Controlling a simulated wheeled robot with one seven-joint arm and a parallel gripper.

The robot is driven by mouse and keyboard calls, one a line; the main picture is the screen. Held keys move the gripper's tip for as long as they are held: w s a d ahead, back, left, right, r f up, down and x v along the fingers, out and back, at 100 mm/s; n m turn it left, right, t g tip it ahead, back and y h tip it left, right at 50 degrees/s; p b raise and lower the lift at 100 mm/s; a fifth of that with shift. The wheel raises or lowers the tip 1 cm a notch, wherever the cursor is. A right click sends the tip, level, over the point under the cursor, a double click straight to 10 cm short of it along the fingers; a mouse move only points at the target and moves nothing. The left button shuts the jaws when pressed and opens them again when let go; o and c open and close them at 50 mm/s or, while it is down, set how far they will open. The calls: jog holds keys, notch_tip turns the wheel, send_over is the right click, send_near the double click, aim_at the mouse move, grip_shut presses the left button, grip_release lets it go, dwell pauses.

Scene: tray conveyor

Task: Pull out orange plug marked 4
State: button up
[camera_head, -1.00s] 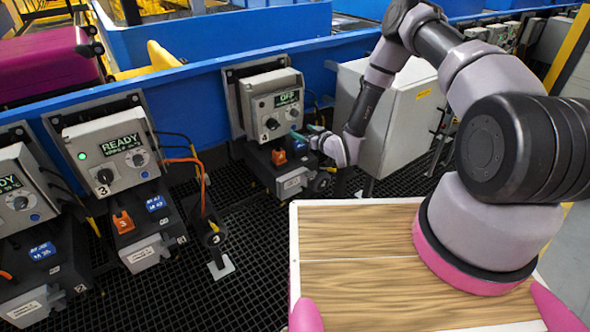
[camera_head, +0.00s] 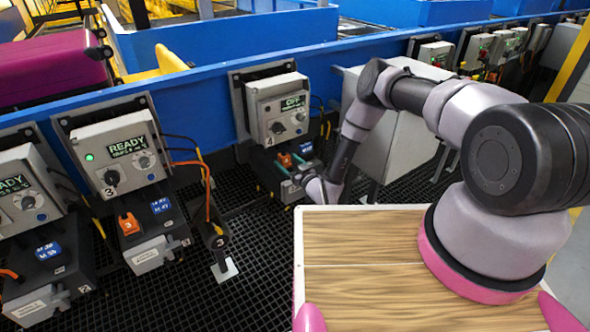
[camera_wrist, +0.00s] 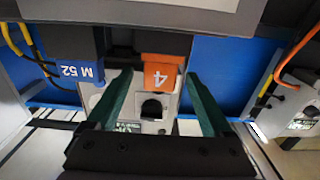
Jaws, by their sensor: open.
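The orange plug marked 4 (camera_wrist: 164,74) sits in the dark base block below control box 4; its number shows upside down in the wrist view. It also shows in the head view (camera_head: 285,160), small and just beyond the fingertips. My gripper (camera_wrist: 160,88) is open, with one green finger on each side of the plug's lower part in the picture. The fingers do not visibly touch the plug. In the head view my gripper (camera_head: 286,172) comes from the right at the front of station 4. Control box 4 (camera_head: 262,100) reads OFF on its screen.
A blue plug marked M 52 (camera_wrist: 80,70) sits beside the orange one, close to a finger. Station 3 (camera_head: 122,150) at left reads READY, with its own orange plug (camera_head: 128,223). A grey cabinet (camera_head: 400,140) stands right of my forearm. Cables hang beside the boxes.

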aim_at(284, 155)
jog(key=shift+x, duration=1.45)
jog(key=shift+c, duration=0.3)
grip_shut()
jog(key=shift+r, duration=0.25)
jog(key=shift+r, duration=1.2)
jog(key=shift+s, duration=0.15)
jog(key=v, duration=1)
